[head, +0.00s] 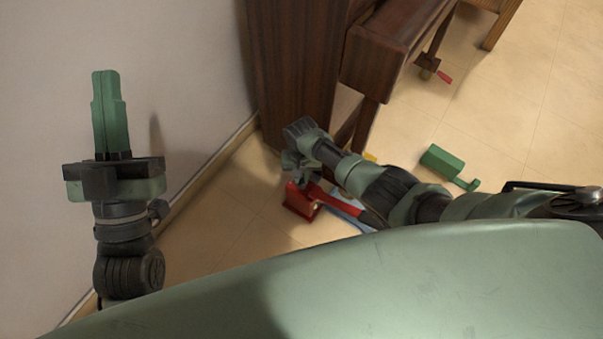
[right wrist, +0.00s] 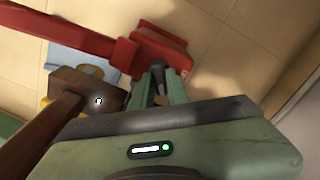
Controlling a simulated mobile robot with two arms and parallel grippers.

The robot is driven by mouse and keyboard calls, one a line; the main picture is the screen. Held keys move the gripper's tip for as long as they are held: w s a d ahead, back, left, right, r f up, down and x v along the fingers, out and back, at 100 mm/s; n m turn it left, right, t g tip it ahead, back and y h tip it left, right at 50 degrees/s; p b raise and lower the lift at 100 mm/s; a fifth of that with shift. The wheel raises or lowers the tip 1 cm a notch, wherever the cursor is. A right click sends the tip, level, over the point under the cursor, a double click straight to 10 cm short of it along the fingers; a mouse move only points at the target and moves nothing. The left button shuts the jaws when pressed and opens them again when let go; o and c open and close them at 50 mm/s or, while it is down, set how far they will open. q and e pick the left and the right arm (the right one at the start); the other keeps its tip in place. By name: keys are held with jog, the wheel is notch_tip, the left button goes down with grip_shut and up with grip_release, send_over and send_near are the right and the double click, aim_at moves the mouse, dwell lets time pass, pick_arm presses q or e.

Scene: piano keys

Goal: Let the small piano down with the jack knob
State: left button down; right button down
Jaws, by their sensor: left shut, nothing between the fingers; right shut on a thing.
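The small brown wooden piano (head: 290,60) stands at the wall in the head view, its leg running down behind my right arm. In the right wrist view, a wooden leg with a block foot (right wrist: 90,88) shows beside the red jack (right wrist: 160,45). The jack (head: 298,203) also shows on the floor in the head view, with a long red bar. My right gripper (right wrist: 160,75) is shut at the jack on a small dark piece, seemingly the jack knob, mostly hidden between the fingers. My left gripper (head: 105,74) is shut and empty, pointing up near the wall.
A green block-shaped thing (head: 441,160) lies on the floor to the right. Another red-handled thing (head: 444,77) is at a wooden leg farther back. A blue piece (right wrist: 85,62) lies by the wooden foot. Tiled floor between the wall and the jack is clear.

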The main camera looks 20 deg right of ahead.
jog(key=n, duration=0.3)
jog(key=shift+s+p, duration=0.1)
jog(key=shift+p, duration=0.2)
jog(key=shift+n, duration=0.8)
jog(key=n, duration=0.2)
jog(key=shift+n+p, duration=0.3)
pick_arm(q)
jog(key=w+f+g+y, duration=0.1)
jog(key=w+f+g, duration=0.2)
jog(key=f, duration=0.4)
jog(key=shift+w+g+y, duration=0.2)
jog(key=shift+g+y, duration=0.1)
jog(key=shift+g, duration=0.5)
pick_arm(e)
jog(key=shift+n, duration=1.5)
jog(key=c, duration=1.4)
grip_release()
